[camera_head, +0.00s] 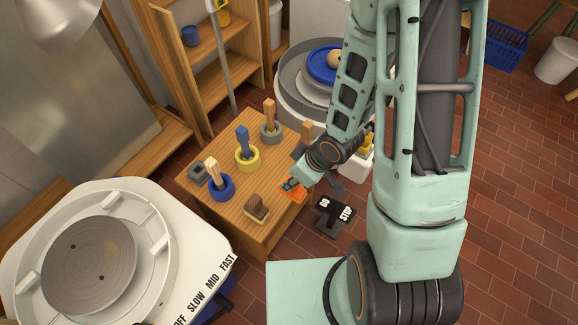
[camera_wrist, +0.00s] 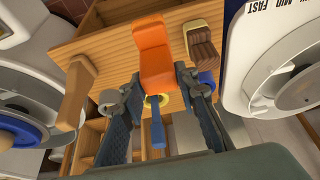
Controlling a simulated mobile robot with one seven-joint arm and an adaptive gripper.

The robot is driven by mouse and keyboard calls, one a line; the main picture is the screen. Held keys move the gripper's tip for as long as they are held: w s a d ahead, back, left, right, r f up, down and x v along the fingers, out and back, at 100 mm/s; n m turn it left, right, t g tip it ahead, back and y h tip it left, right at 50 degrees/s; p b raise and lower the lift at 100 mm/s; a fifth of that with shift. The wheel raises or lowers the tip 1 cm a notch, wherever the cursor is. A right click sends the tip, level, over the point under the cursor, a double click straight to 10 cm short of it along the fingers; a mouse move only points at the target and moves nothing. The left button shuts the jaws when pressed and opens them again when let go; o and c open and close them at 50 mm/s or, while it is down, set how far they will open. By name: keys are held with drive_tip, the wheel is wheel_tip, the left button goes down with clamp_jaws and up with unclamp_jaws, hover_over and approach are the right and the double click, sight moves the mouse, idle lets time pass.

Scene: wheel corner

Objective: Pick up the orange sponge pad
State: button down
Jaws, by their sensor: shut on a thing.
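The orange sponge pad (camera_head: 291,195) shows at the right front edge of the wooden table, in the fingertips of my gripper (camera_head: 290,185). In the wrist view the orange sponge pad (camera_wrist: 153,50) stands out beyond the fingertips of my gripper (camera_wrist: 157,80), with one finger on each side. My gripper is shut on its near end. I cannot tell whether the pad still touches the table top.
The table (camera_head: 230,228) also holds a brown brush (camera_head: 257,207), a blue ring holder (camera_head: 220,187), a yellow one (camera_head: 247,157) and a grey one (camera_head: 271,132), each with a handled tool. A pottery wheel (camera_head: 90,262) stands front left. A black pedal (camera_head: 334,214) is on the floor.

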drive_tip(key=p, duration=0.1)
drive_tip(key=s+r+p, duration=0.1)
drive_tip(key=p, duration=0.1)
drive_tip(key=shift+a+r, duration=0.1)
drive_tip(key=shift+a, duration=0.1)
drive_tip(key=p, duration=0.2)
drive_tip(key=shift+s+d+r+p, duration=0.1)
drive_tip(key=shift+s+d+p, duration=0.05)
drive_tip(key=shift+s+p, duration=0.2)
drive_tip(key=shift+s+d+p, duration=0.3)
drive_tip(key=shift+d+p, duration=0.05)
drive_tip(key=shift+p, duration=0.65)
drive_tip(key=shift+s+d+r+p, duration=0.1)
drive_tip(key=shift+s+r+p, duration=0.05)
drive_tip(key=shift+s+p, duration=0.35)
drive_tip(key=shift+s+d+r+p, duration=0.1)
drive_tip(key=shift+s+p, duration=0.25)
drive_tip(key=shift+s, duration=0.1)
